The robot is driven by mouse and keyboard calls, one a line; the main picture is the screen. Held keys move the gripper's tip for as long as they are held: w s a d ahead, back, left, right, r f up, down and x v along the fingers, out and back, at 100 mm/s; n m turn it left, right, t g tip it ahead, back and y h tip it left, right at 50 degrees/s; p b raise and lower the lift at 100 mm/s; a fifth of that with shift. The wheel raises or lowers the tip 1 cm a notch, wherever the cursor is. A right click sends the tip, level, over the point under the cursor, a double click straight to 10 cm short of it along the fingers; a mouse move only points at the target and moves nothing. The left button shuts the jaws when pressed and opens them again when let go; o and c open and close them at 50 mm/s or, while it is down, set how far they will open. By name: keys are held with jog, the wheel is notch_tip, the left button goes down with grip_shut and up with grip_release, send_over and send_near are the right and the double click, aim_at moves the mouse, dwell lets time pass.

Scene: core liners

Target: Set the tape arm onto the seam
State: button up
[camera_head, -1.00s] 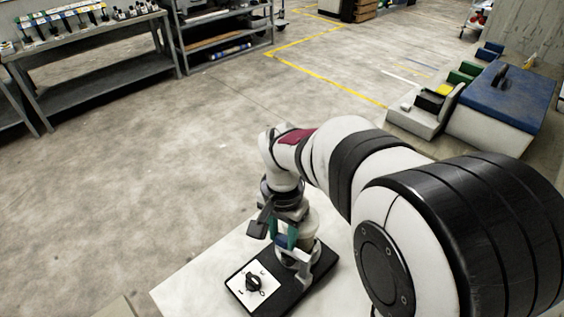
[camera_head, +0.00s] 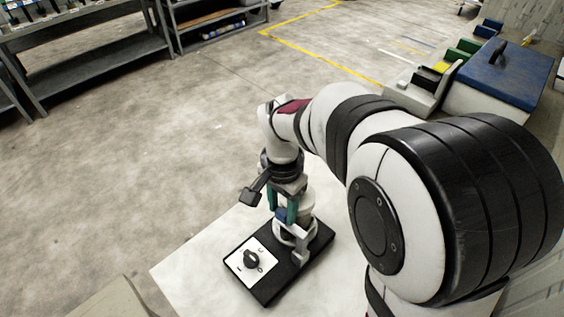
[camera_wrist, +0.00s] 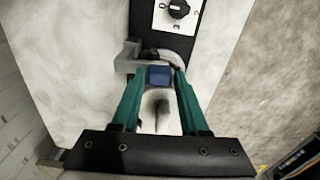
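A black base (camera_head: 310,246) lies on the pale table. It carries a white panel with a black knob (camera_head: 251,259) and a white post-like fixture (camera_head: 301,243). A small blue piece (camera_wrist: 159,75) sits at the fixture, beside a grey-white bracket (camera_wrist: 127,60). My gripper (camera_wrist: 159,72) points down over the fixture, its teal fingers on either side of the blue piece. Narrow gaps seem to show beside it, so the fingers look open around it. I cannot tell which part is the tape arm, and the seam is not clearly visible.
The pale table top (camera_head: 190,266) is bare to the left of the base. Grey shelving (camera_head: 95,60) stands far off at the back left. A blue-topped case (camera_head: 505,76) and several small items are at the back right.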

jog(key=shift+o, duration=1.4)
notch_tip(320, 180, up, 16)
jog(key=shift+f, duration=0.15)
jog(key=shift+s, duration=0.1)
jog(key=s+d+f+n, duration=0.1)
jog(key=s+d+f, duration=0.1)
jog(key=s, duration=0.5)
jog(key=s+d+f+y, duration=0.1)
jog(key=s+d+f, duration=0.1)
jog(key=s+f, duration=0.3)
jog(key=s+d+f+n, duration=0.1)
jog(key=s+f, duration=0.3)
jog(key=s, duration=0.4)
jog(key=shift+s+d+n+y, duration=0.3)
jog(key=shift+d+y, duration=0.1)
jog(key=shift+d, duration=0.35)
